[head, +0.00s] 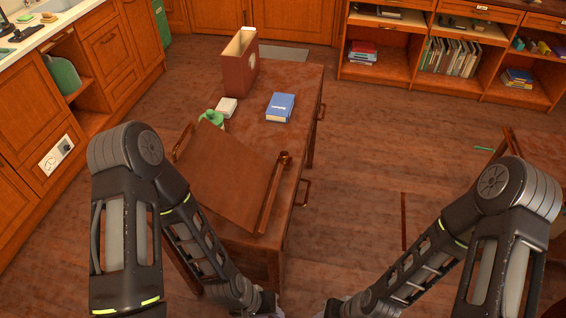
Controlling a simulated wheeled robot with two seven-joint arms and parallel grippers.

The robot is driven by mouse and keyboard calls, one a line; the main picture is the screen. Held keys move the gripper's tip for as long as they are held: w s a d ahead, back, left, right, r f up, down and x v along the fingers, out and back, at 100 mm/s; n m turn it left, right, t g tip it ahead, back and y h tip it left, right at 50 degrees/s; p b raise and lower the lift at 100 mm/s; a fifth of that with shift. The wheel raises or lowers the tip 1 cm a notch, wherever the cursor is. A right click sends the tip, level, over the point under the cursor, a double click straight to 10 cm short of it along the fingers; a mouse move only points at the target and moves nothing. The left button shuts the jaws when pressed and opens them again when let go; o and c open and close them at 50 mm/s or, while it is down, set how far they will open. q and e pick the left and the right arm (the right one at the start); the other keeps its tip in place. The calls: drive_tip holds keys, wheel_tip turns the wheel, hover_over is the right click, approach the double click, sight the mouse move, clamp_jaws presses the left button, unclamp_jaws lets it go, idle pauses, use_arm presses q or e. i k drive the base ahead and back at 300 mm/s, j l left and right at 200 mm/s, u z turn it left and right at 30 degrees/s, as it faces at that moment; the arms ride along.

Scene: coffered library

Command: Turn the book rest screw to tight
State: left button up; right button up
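The book rest (228,172) is a sloping brown wooden board on the near end of the wooden table. A narrow ledge runs along its right side. A small round copper-brown knob (285,158), which looks like the screw, sits at the far end of that ledge. I cannot tell from here how tight it is. Both my arms reach down to the bottom edge of the head view, the left one close to the near left of the table. My grippers lie beyond the bottom edge, so their fingers are hidden. Nothing of mine touches the knob.
On the table (290,85) are a blue book (281,107), a small white box (227,107), a green object (211,118) and a tall brown box file (240,64). Cabinets line the left. Low bookshelves (410,61) stand at the back right.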

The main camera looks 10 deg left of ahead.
sight(284, 154)
drive_tip(key=i+l+z, duration=0.2)
drive_tip(key=i+l, duration=0.65)
drive_tip(key=l, duration=0.15)
